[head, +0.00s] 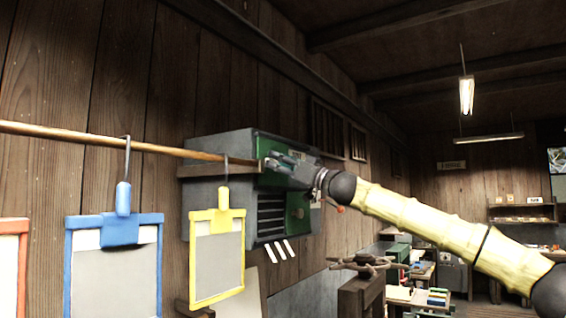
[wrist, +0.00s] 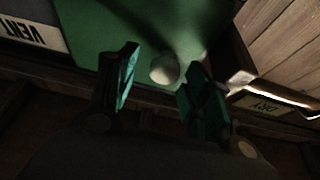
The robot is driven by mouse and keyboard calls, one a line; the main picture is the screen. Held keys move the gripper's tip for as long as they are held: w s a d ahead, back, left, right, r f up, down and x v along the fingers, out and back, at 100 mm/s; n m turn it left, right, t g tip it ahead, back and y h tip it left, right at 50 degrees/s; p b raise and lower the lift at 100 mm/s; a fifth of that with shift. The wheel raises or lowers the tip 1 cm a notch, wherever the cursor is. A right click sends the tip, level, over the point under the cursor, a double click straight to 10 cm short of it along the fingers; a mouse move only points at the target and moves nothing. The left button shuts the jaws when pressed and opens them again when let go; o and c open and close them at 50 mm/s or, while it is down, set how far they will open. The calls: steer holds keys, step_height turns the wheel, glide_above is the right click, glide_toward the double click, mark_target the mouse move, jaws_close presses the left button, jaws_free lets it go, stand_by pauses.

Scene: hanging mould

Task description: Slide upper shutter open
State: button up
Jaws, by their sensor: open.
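In the wrist view the green panel (wrist: 100,25) fills the top and carries a pale round knob (wrist: 164,69). My gripper (wrist: 163,80) is open, with one finger on each side of the knob. Gaps show between knob and fingers; I cannot tell whether the fingertips reach past it. In the head view my gripper (head: 270,164) is at the cabinet's upper front. A lower green panel (head: 297,225) sits beside dark louvres.
A wooden rod (head: 75,134) runs in front of the cabinet, ending near my gripper. Red, blue (head: 115,278) and yellow (head: 217,262) frames hang at left. A VENT label (wrist: 30,32) and DRY label (wrist: 265,103) flank the panel. Cluttered benches stand behind.

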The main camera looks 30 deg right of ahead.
steer(key=shift+a+r, duration=0.1)
steer(key=shift+a, duration=0.4)
steer(key=shift+c, duration=1)
steer(key=shift+w+d, duration=0.15)
steer(key=shift+d, duration=0.2)
jaws_close()
steer(key=shift+a, duration=0.1)
steer(key=shift+f, duration=0.2)
